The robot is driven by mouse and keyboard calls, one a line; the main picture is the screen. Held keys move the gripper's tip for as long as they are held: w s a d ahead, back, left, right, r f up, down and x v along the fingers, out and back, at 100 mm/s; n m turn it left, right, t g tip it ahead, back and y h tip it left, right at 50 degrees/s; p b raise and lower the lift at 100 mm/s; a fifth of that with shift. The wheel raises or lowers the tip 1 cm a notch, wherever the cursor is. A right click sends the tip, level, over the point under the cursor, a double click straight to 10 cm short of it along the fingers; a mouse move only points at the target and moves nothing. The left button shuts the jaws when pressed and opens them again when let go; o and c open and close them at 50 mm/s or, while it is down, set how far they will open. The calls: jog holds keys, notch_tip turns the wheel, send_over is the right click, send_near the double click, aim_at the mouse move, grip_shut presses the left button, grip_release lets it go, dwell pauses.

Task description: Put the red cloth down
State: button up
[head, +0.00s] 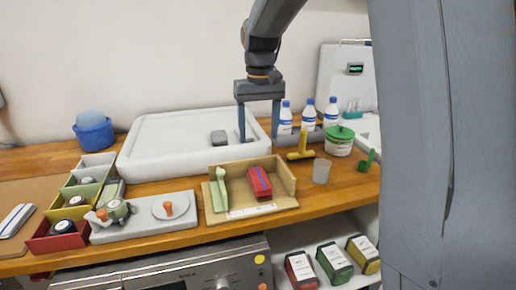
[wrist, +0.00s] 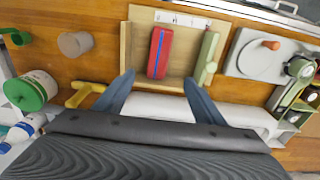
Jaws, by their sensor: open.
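The red cloth (head: 260,181) is a folded red block with a blue stripe along its top. It lies in the open wooden tray (head: 287,204), beside a pale green tool (head: 220,188). The cloth also shows in the wrist view (wrist: 160,52), lying lengthwise in the tray. My gripper (head: 259,136) is open, with nothing between its fingers. In the head view it hangs behind the tray, in front of the white basin. In the wrist view its fingertips (wrist: 159,79) point toward the tray and stand apart from the cloth.
A yellow tool (head: 300,146), a clear cup (head: 321,171), a green-lidded tub (head: 339,141) and bottles (head: 308,115) stand right. Coloured bins (head: 55,241) and a grey plate (head: 145,226) stand left.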

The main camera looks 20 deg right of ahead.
jog(key=s+f, duration=0.7)
jog(key=s, duration=0.4)
jog(key=s+f, duration=0.7)
jog(key=s, duration=0.4)
jog(key=shift+s+f+t, duration=0.2)
jog(key=shift+s+t, duration=0.1)
